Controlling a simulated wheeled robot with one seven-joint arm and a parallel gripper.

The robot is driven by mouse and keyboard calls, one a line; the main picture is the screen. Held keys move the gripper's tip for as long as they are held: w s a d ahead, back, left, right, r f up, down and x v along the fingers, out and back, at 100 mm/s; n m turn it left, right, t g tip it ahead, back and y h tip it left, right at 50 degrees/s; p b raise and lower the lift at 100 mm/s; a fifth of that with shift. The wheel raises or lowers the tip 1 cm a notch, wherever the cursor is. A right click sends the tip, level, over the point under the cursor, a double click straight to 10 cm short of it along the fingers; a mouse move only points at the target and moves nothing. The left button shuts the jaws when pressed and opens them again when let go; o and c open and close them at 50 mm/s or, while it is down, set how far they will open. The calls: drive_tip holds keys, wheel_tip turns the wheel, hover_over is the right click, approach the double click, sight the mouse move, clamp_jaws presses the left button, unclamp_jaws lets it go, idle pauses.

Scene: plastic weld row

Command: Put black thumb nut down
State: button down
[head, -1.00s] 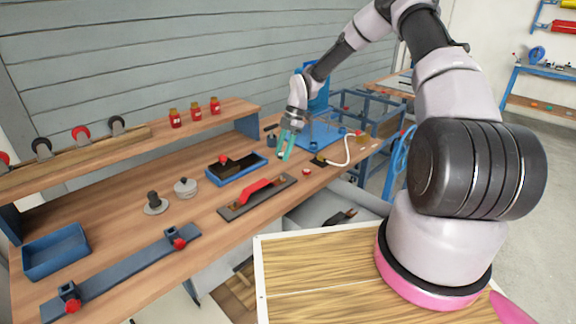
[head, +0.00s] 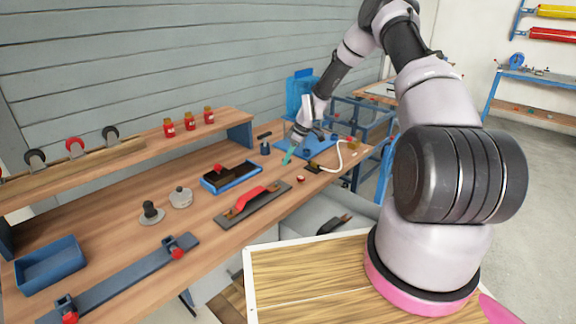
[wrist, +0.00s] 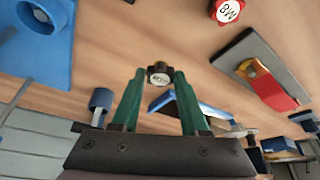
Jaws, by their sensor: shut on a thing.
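The black thumb nut (wrist: 159,74), with a pale marked face, sits between the green fingertips of my gripper (wrist: 158,78) in the wrist view. My gripper is shut on it, with the bench top behind it. In the head view my gripper (head: 287,159) is over the back right part of the wooden bench (head: 130,225), beside a blue plate. The nut is too small to make out there. I cannot tell whether it touches the bench.
A red knob marked M8 (wrist: 226,11) and a grey plate with a red handle (wrist: 265,75) show in the wrist view. A blue tray with dark contents (head: 231,184) is left of my gripper. A white hose (head: 343,160) lies to its right.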

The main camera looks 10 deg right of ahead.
sight(290, 160)
drive_tip(key=shift+f, duration=1.6)
drive_tip(key=shift+f, duration=0.15)
drive_tip(key=shift+c, duration=2.1)
unclamp_jaws()
